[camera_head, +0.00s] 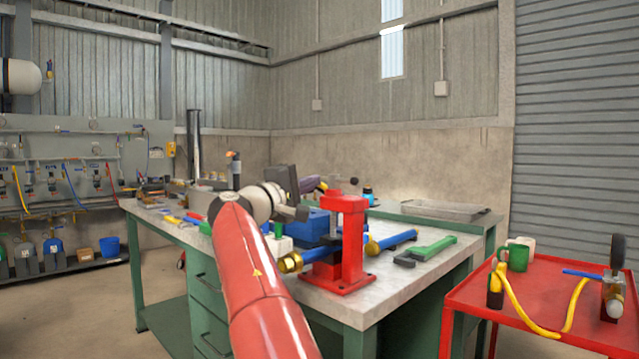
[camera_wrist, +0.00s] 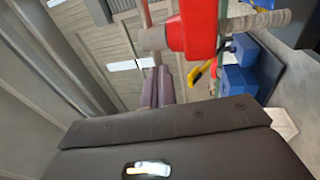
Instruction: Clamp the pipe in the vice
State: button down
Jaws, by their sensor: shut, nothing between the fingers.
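The red vice (camera_head: 349,235) stands upright on the near right corner of the bench. The blue pipe (camera_head: 392,241) with a brass end (camera_head: 291,262) lies level through the lower part of the vice; whether the jaw touches it I cannot tell. A dark knob (camera_head: 353,181) shows above the vice top. My gripper (camera_head: 322,183) is shut and empty, level with the vice top and just left of it. In the wrist view, my purple-grey fingers (camera_wrist: 158,72) are together, beside the red vice body (camera_wrist: 198,28). The contact at the fingertips is unclear.
A green wrench (camera_head: 432,250) lies right of the vice. Bare floor shows left of the bench.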

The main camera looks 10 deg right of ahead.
jog(key=shift+w+d+p, duration=0.25)
jog(key=shift+w+p, duration=0.65)
jog(key=shift+p, duration=0.05)
jog(key=shift+w+d, duration=0.15)
jog(key=shift+w, duration=0.05)
jog(key=shift+f, duration=0.1)
